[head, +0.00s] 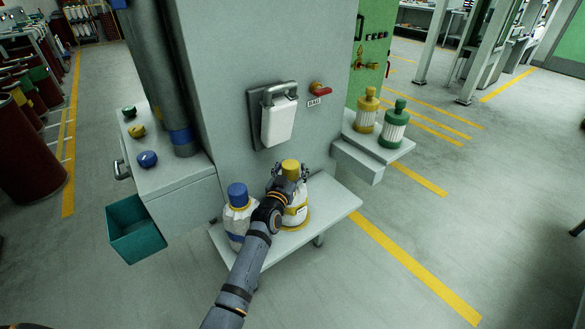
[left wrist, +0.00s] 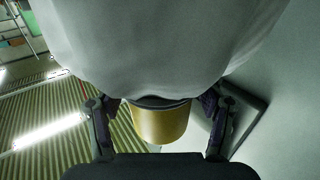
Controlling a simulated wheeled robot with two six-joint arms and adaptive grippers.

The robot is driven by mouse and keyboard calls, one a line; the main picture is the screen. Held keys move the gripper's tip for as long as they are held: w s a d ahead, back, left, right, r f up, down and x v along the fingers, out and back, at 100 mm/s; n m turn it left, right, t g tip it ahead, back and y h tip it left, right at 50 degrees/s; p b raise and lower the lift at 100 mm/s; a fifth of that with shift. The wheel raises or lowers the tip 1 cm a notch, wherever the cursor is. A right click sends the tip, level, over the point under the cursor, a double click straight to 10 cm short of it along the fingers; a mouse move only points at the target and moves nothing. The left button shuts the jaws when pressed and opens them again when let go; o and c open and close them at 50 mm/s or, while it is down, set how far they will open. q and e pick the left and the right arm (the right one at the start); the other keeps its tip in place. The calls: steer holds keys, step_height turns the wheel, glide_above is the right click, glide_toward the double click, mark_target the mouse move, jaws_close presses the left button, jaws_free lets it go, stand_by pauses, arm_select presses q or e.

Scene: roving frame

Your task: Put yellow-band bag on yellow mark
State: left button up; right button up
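The yellow-band bag (head: 297,213) is a white bag with a yellow cap (head: 290,167), upright over the low shelf (head: 335,197). A yellow ring (head: 295,226) shows at its foot; I cannot tell whether this is the yellow mark or part of the bag. My left gripper (head: 289,177) is at its neck, just below the cap. In the left wrist view the white bag (left wrist: 155,45) fills the top and its yellow cap (left wrist: 160,123) lies between my left fingers (left wrist: 160,103), with small gaps at both sides. My right gripper is not in view.
A blue-capped bag (head: 237,218) stands close to the left on the shelf. A white dispenser (head: 279,122) is on the wall above. Yellow and green bottles stand on a side ledge (head: 372,147) at right. A teal bin (head: 137,233) hangs at left. The shelf's right end is clear.

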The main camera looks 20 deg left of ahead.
arm_select(q)
steer(key=shift+r, duration=0.25)
steer(key=s+b, duration=0.1)
steer(key=s, duration=1.1)
steer(key=shift+a+f+b, duration=0.15)
steer(key=shift+a+b, duration=0.05)
steer(key=shift+b, duration=0.15)
